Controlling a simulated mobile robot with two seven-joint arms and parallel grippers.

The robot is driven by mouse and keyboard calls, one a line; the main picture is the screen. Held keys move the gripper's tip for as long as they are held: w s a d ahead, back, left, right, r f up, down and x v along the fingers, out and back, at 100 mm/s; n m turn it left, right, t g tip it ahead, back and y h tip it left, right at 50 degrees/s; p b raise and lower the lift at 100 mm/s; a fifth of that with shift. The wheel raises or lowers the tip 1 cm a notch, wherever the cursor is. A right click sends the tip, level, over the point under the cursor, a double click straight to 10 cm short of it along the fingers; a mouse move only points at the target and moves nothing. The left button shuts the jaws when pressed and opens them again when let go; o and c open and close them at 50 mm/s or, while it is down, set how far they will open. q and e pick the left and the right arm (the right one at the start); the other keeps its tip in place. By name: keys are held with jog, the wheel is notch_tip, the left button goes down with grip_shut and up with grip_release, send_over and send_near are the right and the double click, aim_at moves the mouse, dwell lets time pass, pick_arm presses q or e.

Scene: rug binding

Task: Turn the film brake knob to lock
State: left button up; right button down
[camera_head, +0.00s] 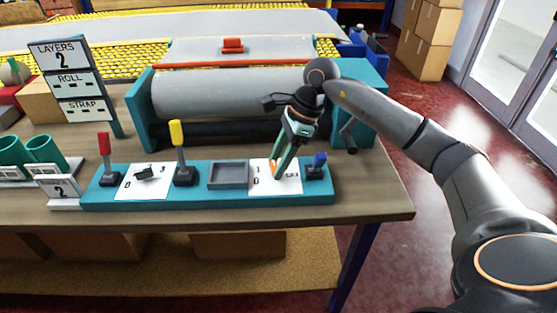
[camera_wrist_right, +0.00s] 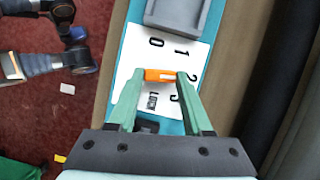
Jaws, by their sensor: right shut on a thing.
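The film brake knob appears to be the orange knob (camera_wrist_right: 160,75) on a white dial plate (camera_wrist_right: 150,55) marked 0, 1, 2, 3 and LOCK. In the wrist view the orange bar lies crosswise between my right gripper's green fingers (camera_wrist_right: 163,78), and LOCK shows below it. My right gripper (camera_head: 279,168) is shut on the knob, reaching down to the panel in the head view. There the knob (camera_head: 273,168) is partly hidden by the fingers. I cannot tell which mark it points to. My left gripper is not in view.
The teal panel (camera_head: 220,201) also carries a red lever (camera_head: 105,146), a black knob (camera_head: 145,173), a yellow lever (camera_head: 178,134), a grey tray (camera_head: 228,174) and a blue-topped lever (camera_head: 319,160) close right of the dial. A grey roller (camera_head: 220,95) stands behind. The table's front edge is near.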

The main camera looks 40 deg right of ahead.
jog(key=shift+m, duration=0.4)
jog(key=shift+m+t, duration=0.3)
jog(key=shift+m, duration=0.2)
jog(key=m, duration=0.2)
jog(key=shift+s+m+t+h, duration=0.15)
jog(key=shift+m+t+h, duration=0.15)
jog(key=shift+t+h, duration=0.1)
jog(key=m, duration=0.1)
jog(key=m+t+h, duration=0.1)
jog(key=m, duration=0.3)
jog(key=shift+a+h+b, duration=0.3)
jog(key=shift+b, duration=0.1)
jog(key=m+h, duration=0.1)
jog(key=m, duration=0.2)
jog(key=m+h, duration=0.1)
jog(key=m, duration=0.1)
jog(key=shift+s+a+m+t+b, duration=0.1)
jog(key=shift+a+m+t+b, duration=0.1)
jog(key=shift+m+t+b, duration=0.15)
jog(key=m+h, duration=0.1)
jog(key=m, duration=0.1)
jog(key=m+g, duration=0.1)
jog(key=m, duration=0.2)
jog(key=shift+a+h, duration=0.15)
jog(key=shift+h, duration=0.25)
jog(key=shift+c, duration=1.6)
grip_release()
